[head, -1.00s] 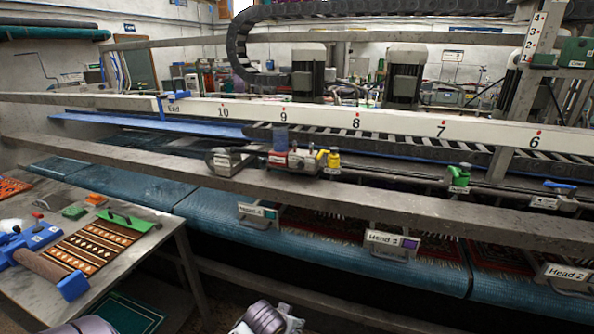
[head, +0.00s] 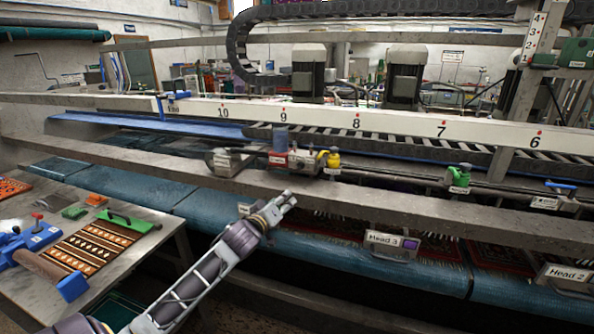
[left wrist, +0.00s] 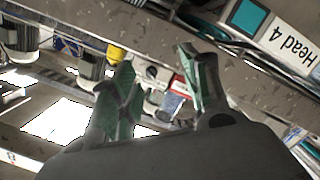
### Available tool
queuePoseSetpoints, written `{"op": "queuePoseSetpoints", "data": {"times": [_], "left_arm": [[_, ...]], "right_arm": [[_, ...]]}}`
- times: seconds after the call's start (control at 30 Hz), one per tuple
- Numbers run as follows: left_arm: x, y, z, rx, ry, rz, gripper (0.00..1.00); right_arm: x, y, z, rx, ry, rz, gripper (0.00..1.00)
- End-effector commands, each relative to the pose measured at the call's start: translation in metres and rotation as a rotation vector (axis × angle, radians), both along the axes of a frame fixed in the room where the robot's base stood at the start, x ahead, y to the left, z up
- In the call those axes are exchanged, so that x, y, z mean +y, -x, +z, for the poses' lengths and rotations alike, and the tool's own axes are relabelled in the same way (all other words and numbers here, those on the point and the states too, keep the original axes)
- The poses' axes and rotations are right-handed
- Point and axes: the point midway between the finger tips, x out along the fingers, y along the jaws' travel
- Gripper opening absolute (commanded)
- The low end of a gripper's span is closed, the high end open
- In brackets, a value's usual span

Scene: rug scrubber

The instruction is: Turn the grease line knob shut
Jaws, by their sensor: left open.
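The labels on the pipe fittings are too small to read, so I cannot tell which is the grease line knob. A yellow knob (head: 332,158) and a green knob (head: 460,177) stand upright along the machine's pipe. A red-and-grey unit with a blue clear cup (head: 280,138) sits left of the yellow knob. My left gripper (head: 291,199) is open and empty, in front of and below the grey beam, apart from the fittings. In the left wrist view its two fingers (left wrist: 160,75) are spread, with the yellow knob (left wrist: 115,54) and the cup (left wrist: 173,104) beyond. My right gripper is out of view.
The grey beam (head: 420,205) runs between my left gripper and the fittings. The Head 4 sign (left wrist: 290,38) is close to the gripper. The Head 3 sign (head: 392,241) hangs to the right. A bench (head: 140,262) with a rug sample stands at the left.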

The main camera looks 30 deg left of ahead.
Motion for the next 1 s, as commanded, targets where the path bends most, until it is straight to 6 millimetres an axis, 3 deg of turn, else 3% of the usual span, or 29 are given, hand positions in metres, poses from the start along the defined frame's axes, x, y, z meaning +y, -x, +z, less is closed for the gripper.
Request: {"op": "queuePoseSetpoints", "data": {"times": [0.1,0.3,1.0], "left_arm": [[0.011,-0.009,0.029,-0.082,0.045,-0.007,0.47],[0.017,-0.014,0.050,-0.143,0.087,-0.017,0.47],[0.018,-0.023,0.052,-0.147,0.090,-0.019,0.47]], "right_arm": [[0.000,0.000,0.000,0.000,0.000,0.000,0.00],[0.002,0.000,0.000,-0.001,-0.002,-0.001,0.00],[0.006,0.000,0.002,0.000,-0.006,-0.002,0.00]]}}
